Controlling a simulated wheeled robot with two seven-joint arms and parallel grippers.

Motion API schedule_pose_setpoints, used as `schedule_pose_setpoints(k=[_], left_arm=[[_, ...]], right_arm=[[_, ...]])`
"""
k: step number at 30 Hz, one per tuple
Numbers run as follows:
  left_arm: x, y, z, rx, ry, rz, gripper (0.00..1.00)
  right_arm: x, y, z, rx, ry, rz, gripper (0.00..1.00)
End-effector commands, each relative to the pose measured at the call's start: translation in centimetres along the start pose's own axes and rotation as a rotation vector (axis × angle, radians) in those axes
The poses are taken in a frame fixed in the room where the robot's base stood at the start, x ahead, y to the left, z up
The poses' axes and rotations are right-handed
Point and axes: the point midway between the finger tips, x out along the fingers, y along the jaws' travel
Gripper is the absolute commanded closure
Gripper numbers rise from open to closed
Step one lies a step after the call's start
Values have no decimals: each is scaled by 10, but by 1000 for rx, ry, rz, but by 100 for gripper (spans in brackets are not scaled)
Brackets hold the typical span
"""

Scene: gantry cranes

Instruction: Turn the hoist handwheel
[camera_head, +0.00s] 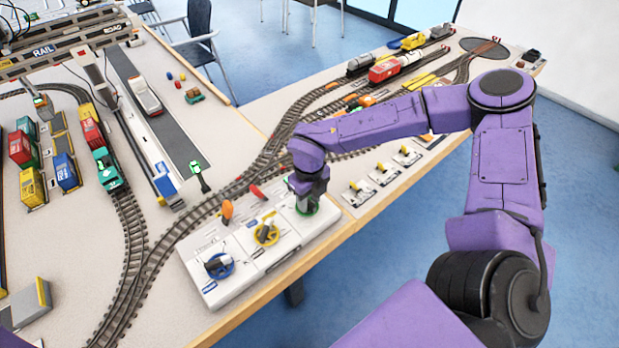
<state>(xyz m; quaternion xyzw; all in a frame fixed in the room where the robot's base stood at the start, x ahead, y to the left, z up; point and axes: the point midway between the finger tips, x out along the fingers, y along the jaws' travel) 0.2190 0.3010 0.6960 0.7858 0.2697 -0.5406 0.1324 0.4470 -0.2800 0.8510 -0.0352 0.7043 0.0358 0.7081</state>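A white control box (237,290) stands at the front edge of the layout table. It carries a blue handwheel (219,266), a yellow handwheel (267,233) and a green handwheel (314,209), each with a dark knob. The labels are too small to read, so I cannot tell which is the hoist wheel. My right gripper (307,203) points down at the green handwheel and hides most of it. I cannot tell whether its fingers touch or hold the knob. My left gripper is out of view.
Orange (227,212) and red (257,192) levers stand behind the wheels. Small yellow-lever switches (357,188) line the front edge to the right. Tracks, a teal locomotive (106,168), containers (63,172) and a gantry crane (60,40) fill the left. A grey block (27,303) lies front left.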

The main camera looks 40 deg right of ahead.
Motion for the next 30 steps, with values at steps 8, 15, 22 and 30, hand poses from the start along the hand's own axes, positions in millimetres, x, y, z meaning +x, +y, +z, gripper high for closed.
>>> schedule_pose_setpoints(k=[8, 15, 22, 30], left_arm=[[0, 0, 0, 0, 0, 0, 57], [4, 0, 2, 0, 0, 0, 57], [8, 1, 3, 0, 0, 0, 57], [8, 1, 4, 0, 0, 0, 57]], right_arm=[[0, 0, -1, 1, 4, 0, 62], [-38, 0, 1, 2, -3, 0, 62], [-89, 0, 1, 1, -2, -1, 62], [-105, 1, 0, 0, 4, 0, 62]])
